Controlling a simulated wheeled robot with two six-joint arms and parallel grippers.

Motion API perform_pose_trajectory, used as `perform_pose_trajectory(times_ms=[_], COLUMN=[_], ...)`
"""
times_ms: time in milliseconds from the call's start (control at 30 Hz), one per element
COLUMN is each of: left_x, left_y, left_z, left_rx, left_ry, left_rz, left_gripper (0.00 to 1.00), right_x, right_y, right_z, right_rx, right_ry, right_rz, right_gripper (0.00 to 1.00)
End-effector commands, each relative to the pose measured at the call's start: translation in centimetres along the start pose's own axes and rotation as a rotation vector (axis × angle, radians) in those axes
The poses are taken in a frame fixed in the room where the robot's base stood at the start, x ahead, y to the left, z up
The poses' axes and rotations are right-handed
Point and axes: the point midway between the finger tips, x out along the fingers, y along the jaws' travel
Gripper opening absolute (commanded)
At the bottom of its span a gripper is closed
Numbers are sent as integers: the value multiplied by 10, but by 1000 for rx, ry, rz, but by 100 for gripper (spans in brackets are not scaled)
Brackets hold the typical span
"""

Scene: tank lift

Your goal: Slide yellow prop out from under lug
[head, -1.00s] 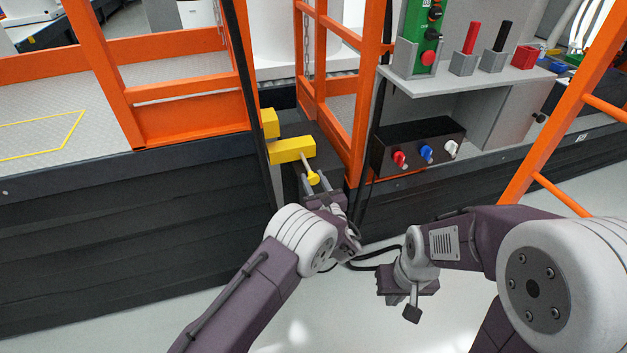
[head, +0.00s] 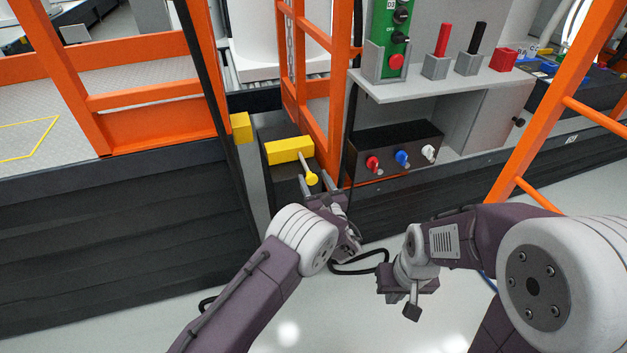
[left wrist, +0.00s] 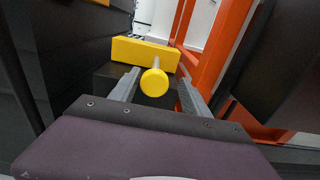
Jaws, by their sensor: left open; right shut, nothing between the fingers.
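The yellow prop is a block (head: 289,150) lying on a dark ledge beside the orange frame, with a thin rod ending in a round yellow knob (head: 312,179). A yellow lug (head: 240,127) is on the post to its left. In the head view a gap shows between lug and block. My left gripper (head: 317,184) is open, its fingers on either side of the knob. In the left wrist view the knob (left wrist: 154,82) sits between the spread fingers (left wrist: 156,92), with the block (left wrist: 145,54) beyond. My right gripper (head: 412,306) is shut, empty and low over the floor.
An orange frame upright (head: 338,90) stands close right of the prop. A black box (head: 395,150) with red, blue and white knobs is further right, under a grey shelf (head: 440,82). An orange ladder (head: 545,115) stands at right. Open floor lies in front.

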Motion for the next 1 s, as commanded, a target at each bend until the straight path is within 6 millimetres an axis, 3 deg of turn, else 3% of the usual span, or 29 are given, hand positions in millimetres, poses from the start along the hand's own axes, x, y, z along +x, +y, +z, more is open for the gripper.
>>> perform_pose_trajectory(times_ms=[200,500,600,1000], left_x=[-8,-71,-84,-91], left_y=[1,-1,-1,0], left_z=[2,4,2,0], left_rx=[2,4,1,0], left_ry=[1,1,1,0], left_rz=[2,-3,-2,0], left_gripper=[55,55,55,55], right_x=[-6,-35,-39,-38], right_y=[0,-1,-1,-1], right_z=[-1,-4,-4,-4], right_rx=[0,0,0,0], right_ry=[0,0,0,0], right_rz=[0,0,0,0], right_gripper=[0,0,0,0])
